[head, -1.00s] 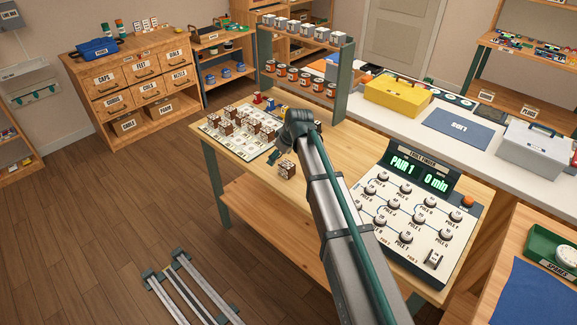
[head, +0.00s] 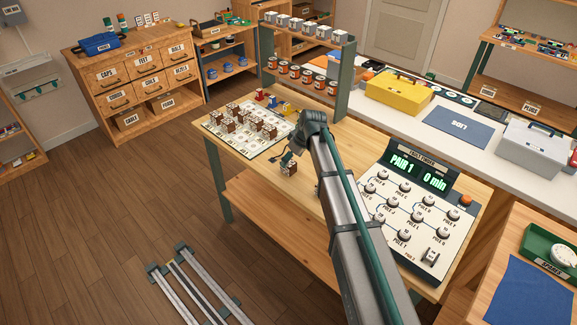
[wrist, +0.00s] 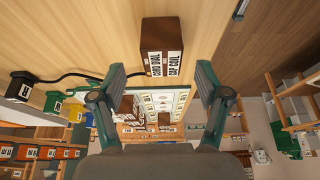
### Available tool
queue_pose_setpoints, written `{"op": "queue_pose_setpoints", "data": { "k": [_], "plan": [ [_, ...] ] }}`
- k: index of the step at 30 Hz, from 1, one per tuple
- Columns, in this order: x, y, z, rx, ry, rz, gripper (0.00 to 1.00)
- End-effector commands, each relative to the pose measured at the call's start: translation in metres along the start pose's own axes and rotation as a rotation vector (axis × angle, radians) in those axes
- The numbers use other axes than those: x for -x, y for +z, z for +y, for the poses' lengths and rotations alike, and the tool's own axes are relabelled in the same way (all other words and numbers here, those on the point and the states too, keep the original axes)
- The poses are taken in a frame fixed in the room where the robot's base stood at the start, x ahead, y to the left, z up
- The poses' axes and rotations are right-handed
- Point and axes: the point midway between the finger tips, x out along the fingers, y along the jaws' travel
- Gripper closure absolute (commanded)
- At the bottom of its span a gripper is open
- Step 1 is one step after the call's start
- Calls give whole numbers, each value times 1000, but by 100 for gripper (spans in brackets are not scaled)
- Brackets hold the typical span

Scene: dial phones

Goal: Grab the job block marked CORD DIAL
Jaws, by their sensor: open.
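The dark brown job block (wrist: 153,38) sits on the wooden bench top in the wrist view. One face reads CORD DIAL and the face beside it reads CAP COIL. In the head view the block (head: 289,169) stands alone near the bench's front edge, partly covered by my gripper (head: 288,157). In the wrist view my gripper (wrist: 161,74) is open, one finger to each side, with the block beyond the fingertips and between their lines. I see no contact with it.
A board (head: 222,122) with several brown blocks lies at the bench's left end. The fault finder panel (head: 405,215) stands to the right of my arm. A dark cord (wrist: 70,77) runs over the bench beside the block. A rack of tins (head: 342,85) stands behind.

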Motion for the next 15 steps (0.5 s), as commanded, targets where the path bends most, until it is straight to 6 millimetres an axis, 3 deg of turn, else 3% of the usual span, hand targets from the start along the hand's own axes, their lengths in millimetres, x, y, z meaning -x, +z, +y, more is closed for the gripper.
{"op": "queue_pose_setpoints", "data": {
  "k": [9, 15],
  "plan": [
    [-36, -2, -2, 0, -1, -1, 25],
    [-40, -1, -2, 0, 0, 0, 25]
  ]
}}
